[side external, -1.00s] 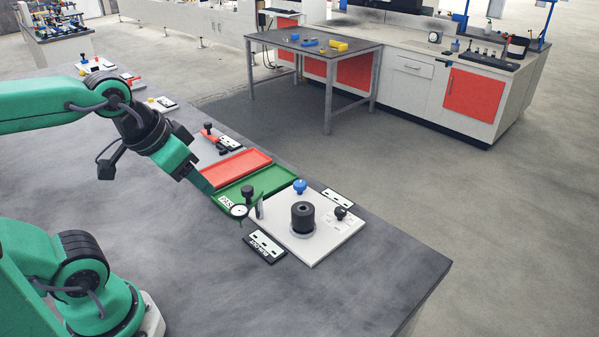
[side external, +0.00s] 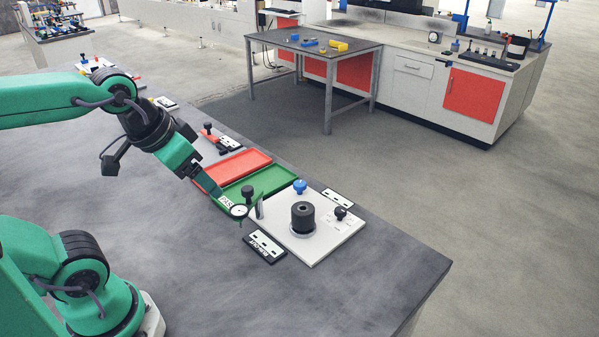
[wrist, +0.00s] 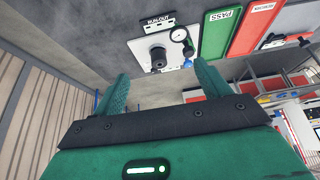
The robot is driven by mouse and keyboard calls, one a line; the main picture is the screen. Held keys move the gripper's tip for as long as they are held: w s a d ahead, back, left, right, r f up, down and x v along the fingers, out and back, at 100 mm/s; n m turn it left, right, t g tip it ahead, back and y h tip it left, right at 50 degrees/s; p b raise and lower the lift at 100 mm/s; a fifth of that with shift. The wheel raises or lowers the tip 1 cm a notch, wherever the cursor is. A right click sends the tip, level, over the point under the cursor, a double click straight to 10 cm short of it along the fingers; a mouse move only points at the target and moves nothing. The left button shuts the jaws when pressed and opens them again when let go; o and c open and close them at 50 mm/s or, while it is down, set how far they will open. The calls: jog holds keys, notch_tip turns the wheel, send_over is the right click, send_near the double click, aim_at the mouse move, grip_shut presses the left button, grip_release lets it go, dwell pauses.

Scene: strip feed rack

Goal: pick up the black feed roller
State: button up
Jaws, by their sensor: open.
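The black feed roller (side external: 302,216) stands upright on a pale round seat on the white plate (side external: 333,241) in the side view. It also shows in the wrist view (wrist: 158,58), beyond the fingertips and between them. My gripper (side external: 214,193) is to the left of the roller, over the green tray's near end, apart from the roller. In the wrist view my gripper (wrist: 163,85) has its two green fingers spread wide, with nothing between them.
A dial gauge (side external: 239,211) with a black knob stands left of the roller. A blue knob (side external: 300,186) and a black knob (side external: 340,213) are close by. The green tray (side external: 268,183) and red tray (side external: 232,169) lie behind-left. The bench front right is bare.

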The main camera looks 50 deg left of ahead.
jog(key=m+g, duration=0.4)
jog(key=g, duration=0.1)
send_over(303, 212)
jog(key=a, duration=0.1)
jog(key=f, duration=1.3)
jog(key=shift+w+f, duration=0.1)
jog(key=shift+w, duration=0.25)
jog(key=shift+f, duration=1.3)
jog(key=shift+f, duration=0.1)
jog(key=shift+w+f, duration=0.15)
jog(key=shift+f, duration=2.35)
